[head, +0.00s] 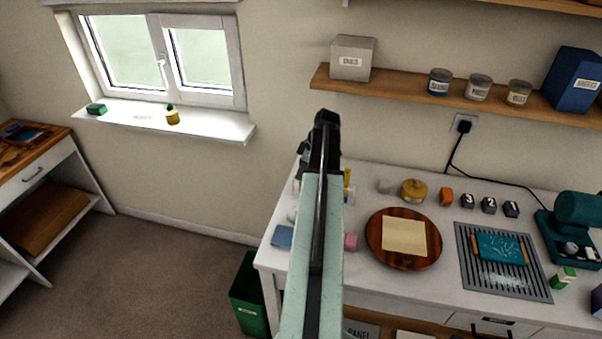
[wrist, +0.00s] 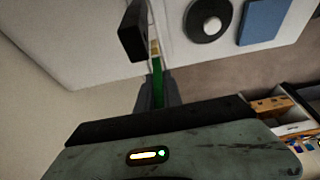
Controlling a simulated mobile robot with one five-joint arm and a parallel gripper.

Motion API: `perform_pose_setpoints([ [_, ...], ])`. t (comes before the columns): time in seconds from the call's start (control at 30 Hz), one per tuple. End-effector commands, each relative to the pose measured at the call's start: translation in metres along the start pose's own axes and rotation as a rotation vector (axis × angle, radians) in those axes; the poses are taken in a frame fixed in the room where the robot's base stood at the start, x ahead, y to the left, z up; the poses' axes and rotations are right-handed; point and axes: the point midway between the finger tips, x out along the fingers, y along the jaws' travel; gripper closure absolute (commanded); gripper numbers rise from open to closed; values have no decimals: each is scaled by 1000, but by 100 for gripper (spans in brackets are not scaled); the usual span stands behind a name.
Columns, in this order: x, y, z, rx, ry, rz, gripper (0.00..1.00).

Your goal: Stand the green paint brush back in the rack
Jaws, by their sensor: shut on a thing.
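My gripper (wrist: 157,78) is shut on the green paint brush (wrist: 158,92), whose green handle shows between the fingers in the wrist view. A pale metal-like band shows just beyond the green part. A dark block (wrist: 133,30) is close beside the brush; I cannot tell whether they touch. In the head view my arm covers the brush and part of the bench's left end. Small yellow and pale items (head: 347,186) show just right of the arm. I cannot make out the rack clearly in either view.
A wooden shelf (head: 400,88) runs above. A green bin (head: 247,297) stands at the bench's left.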

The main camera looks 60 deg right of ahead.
Motion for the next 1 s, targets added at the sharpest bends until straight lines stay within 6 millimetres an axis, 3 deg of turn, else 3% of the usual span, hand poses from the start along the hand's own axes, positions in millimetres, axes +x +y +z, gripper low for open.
perform_pose_setpoints([
  [0.27, 2, 0, 1, 0, -1, -1, 100],
  [0.3, 2, 0, 1, 0, -1, -1, 84],
  [0.37, 2, 0, 1, 0, -1, -1, 68],
  [0.4, 2, 0, 1, 0, -1, -1, 64],
  [0.57, 2, -1, 1, 0, -2, -4, 64],
  [0.6, 2, -2, 1, 0, -2, -5, 79],
  [0.67, 2, -2, 1, 0, -3, -6, 66],
  [0.87, -1, -2, 0, 0, -3, -6, 66],
  [0.9, -3, -2, -1, 0, -3, -5, 60],
  [1.0, -11, -2, -4, 0, -2, -4, 60],
])
